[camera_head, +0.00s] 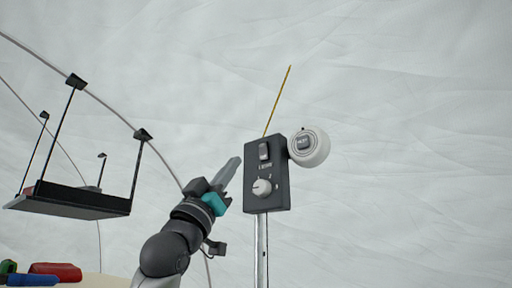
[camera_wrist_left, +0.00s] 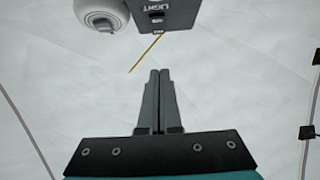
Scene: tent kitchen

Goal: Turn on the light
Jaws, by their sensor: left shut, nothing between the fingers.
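A dark control box (camera_head: 280,196) with a rocker switch (camera_head: 264,151) above a white knob (camera_head: 262,187) stands upright on a thin metal post (camera_head: 261,250). My left gripper (camera_head: 236,163) is shut and empty, just left of the box in the head view. In the left wrist view its fingertips (camera_wrist_left: 160,74) are together, with pale tent wall showing between them and the box. My right gripper is not in view.
A white round device (camera_head: 321,153) adjoins the box's right side. A thin yellow rod (camera_head: 278,100) rises behind it. A hanging dark shelf (camera_head: 75,203) is at left, with red (camera_head: 58,270) and blue (camera_head: 32,280) items below.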

